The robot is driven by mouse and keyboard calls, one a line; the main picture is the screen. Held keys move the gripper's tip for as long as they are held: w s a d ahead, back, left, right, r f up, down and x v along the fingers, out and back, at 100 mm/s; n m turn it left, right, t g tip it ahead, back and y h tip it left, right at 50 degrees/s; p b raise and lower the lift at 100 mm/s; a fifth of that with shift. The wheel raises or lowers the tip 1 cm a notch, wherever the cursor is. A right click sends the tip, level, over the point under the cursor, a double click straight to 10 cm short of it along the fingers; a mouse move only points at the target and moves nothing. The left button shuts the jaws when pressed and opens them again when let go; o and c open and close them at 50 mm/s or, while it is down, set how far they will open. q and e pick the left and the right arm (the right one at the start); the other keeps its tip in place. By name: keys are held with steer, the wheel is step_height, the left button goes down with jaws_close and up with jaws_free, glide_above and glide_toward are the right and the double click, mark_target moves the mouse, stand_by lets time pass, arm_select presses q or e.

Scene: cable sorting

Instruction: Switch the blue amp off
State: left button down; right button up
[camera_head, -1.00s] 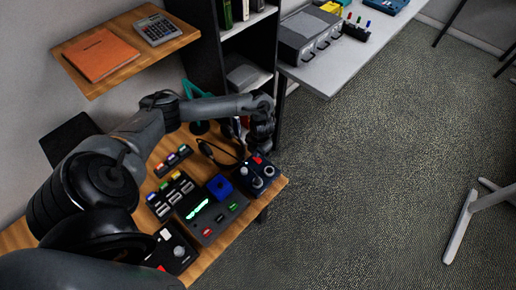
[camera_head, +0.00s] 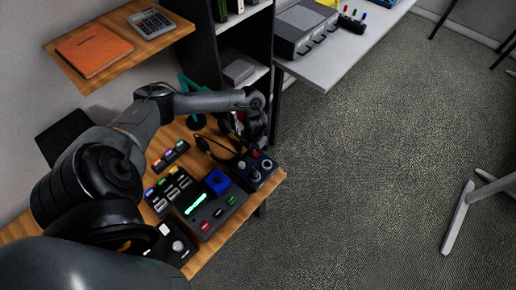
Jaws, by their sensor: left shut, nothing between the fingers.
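A dark blue box with pale round knobs and a small red part on top, which looks like the blue amp (camera_head: 257,176), sits at the right end of the wooden desk. My left arm reaches across the desk from the left. My left gripper (camera_head: 254,146) points down at the far edge of this box, shut and empty. Whether its fingertips touch the box is unclear, as they are dark and small here. The position of any switch on the box is too small to read. My right gripper is not in view.
Beside the blue box are a black device with a green-lit display (camera_head: 214,211), a bright blue block (camera_head: 216,182) and a black box with a white knob (camera_head: 174,247). Dark headphones or cable lie behind. A dark shelf (camera_head: 238,45) stands at the back.

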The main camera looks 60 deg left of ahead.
mark_target(256, 153)
arm_select(q)
steer(key=shift+s+f, duration=0.15)
steer(key=shift+f, duration=0.25)
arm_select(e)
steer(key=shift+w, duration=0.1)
arm_select(q)
steer(key=shift+d, duration=0.15)
